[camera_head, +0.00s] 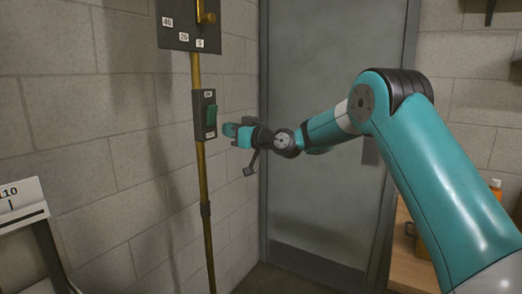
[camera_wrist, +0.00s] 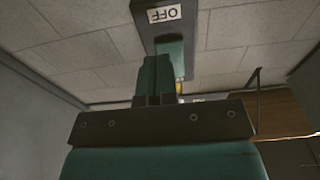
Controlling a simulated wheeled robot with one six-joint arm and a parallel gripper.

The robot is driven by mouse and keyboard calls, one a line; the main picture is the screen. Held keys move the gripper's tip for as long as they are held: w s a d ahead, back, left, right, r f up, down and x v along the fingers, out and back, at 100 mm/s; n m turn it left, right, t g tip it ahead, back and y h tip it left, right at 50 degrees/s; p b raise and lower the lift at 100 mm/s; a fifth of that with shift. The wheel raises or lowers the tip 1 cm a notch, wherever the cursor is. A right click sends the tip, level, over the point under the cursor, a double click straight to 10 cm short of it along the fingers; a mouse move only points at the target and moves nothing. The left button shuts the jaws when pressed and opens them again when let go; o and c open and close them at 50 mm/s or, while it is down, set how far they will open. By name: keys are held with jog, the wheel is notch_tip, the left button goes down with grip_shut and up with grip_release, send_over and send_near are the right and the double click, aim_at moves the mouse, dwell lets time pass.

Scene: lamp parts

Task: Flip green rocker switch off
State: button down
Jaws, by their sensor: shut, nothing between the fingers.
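The green rocker switch (camera_head: 211,116) sits in a dark upright box (camera_head: 198,118) on a yellow conduit, with small white labels above and below the rocker. My gripper (camera_head: 228,130) is just right of the box, level with the rocker's lower part, its fingers pointing at it. In the wrist view the shut, empty fingers (camera_wrist: 155,65) stand in front of the box, where an upside-down OFF label (camera_wrist: 164,14) shows. The green rocker (camera_wrist: 174,50) is partly hidden behind the fingers. I cannot tell whether they touch it, nor which way it is tilted.
A dark panel (camera_head: 178,38) with a brass lever (camera_head: 207,14) and number labels hangs above the switch. A grey door (camera_head: 315,210) is behind my arm. A white device (camera_head: 20,200) stands at the left, and a wooden cabinet (camera_head: 405,250) at the right.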

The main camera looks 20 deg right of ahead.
jog(key=f+b+v, duration=0.1)
jog(key=b+v, duration=0.3)
jog(key=v, duration=0.6)
jog(key=shift+s+d+f, duration=0.15)
jog(key=shift+s+f, duration=0.1)
jog(key=shift+s, duration=0.05)
jog(key=s+a+f+n+g+h, duration=0.1)
jog(key=s+a+f+g, duration=0.1)
jog(key=s+a+g, duration=0.35)
jog(key=s+a+f+g, duration=0.2)
jog(key=s+a, duration=0.5)
jog(key=s, duration=0.1)
jog(key=s+f+g+h, duration=0.3)
jog(key=s+f+g, duration=0.1)
jog(key=s, duration=0.9)
jog(key=s+d+f+m+g+h, duration=0.1)
jog(key=s+f+g+h, duration=0.2)
jog(key=s, duration=1.1)
notch_tip(320, 180, down, 3)
jog(key=shift+d+r+g+p, duration=0.15)
jog(key=shift+d+g+p, duration=0.05)
jog(key=shift+g+p, duration=0.15)
jog(key=shift+w, duration=0.1)
